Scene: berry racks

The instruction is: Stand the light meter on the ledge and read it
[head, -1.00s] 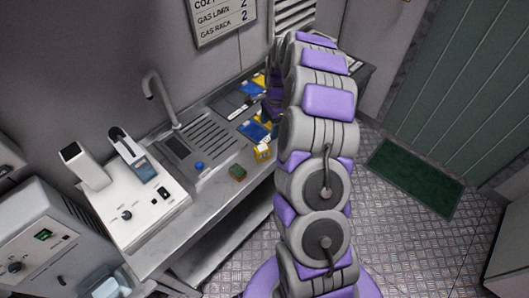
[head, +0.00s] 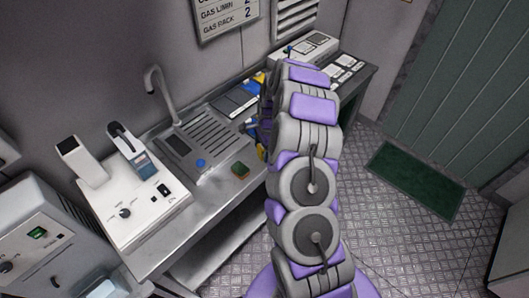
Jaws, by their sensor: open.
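My arm rises through the middle of the head view and bends down over the far part of the bench. Only a sliver of my gripper (head: 264,122) shows at the arm's left edge, and its fingertips are hidden. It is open. A yellow item (head: 261,151) is partly covered by the arm at the bench's front edge. I cannot tell which item is the light meter, or which surface is the ledge.
The metal bench (head: 190,222) holds a ribbed sink drainer (head: 206,137), a tap (head: 158,92) and a white instrument (head: 136,206). A pale device (head: 305,47) stands at the far end. A green mat (head: 416,180) lies on the open floor to the right.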

